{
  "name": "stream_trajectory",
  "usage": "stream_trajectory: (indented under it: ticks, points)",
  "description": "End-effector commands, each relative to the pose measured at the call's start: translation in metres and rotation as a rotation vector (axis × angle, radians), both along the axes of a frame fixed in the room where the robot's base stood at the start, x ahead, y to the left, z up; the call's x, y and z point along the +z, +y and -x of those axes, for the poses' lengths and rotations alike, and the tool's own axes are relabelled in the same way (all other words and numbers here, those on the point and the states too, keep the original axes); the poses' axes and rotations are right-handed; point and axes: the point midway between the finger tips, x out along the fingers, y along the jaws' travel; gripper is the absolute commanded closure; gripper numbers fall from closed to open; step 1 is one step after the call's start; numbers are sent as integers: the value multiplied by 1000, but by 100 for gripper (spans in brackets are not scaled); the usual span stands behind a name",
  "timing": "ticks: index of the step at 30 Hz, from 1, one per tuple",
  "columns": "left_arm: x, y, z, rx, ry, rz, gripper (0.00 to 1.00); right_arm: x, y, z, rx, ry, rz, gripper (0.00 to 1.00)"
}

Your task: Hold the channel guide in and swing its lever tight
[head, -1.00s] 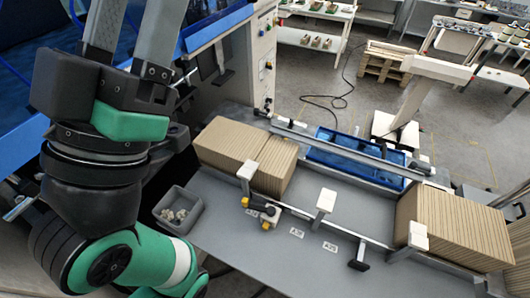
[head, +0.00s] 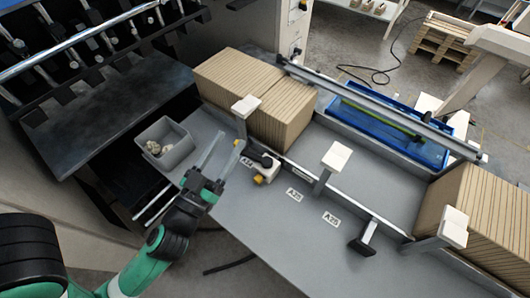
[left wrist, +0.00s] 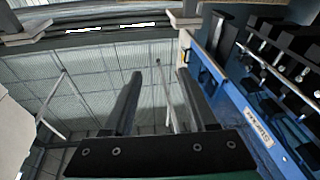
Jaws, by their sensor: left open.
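Several white-capped channel guides stand along the rail on the grey table. The left one (head: 246,107) rises against the front of the left cardboard stack. A clamp with a black knob and yellow ends (head: 264,168) sits by its foot. The middle guide (head: 335,158) and the right guide (head: 453,227) stand farther along, and a black lever (head: 362,245) sticks out toward the front. My left gripper (head: 230,139) is open and empty, just left of the clamp and apart from it. The left wrist view shows its two fingers (left wrist: 157,95) with nothing between them. My right gripper is not in view.
A grey bin (head: 165,145) with pale pieces stands at the table's left edge. Cardboard stacks stand at left (head: 258,95) and right (head: 490,210). A blue tray (head: 395,125) lies behind the rail. The front middle of the table is clear.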

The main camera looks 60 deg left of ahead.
Motion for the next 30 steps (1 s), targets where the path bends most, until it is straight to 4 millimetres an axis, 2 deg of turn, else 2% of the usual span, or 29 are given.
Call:
stream_trajectory:
  ticks: [1,3,6,13,17,24,30]
  points:
    - [-52,3,18,18,85,8,43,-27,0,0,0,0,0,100]
    - [-88,4,36,35,166,24,43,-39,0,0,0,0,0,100]
    - [-115,6,51,51,225,35,43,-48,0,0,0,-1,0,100]
    - [-108,9,48,56,222,36,43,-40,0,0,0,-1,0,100]
    - [-104,16,36,59,223,37,43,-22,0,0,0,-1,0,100]
    - [-101,45,-6,59,220,37,43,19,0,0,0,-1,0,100]
    - [-106,64,-37,56,219,37,43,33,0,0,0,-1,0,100]
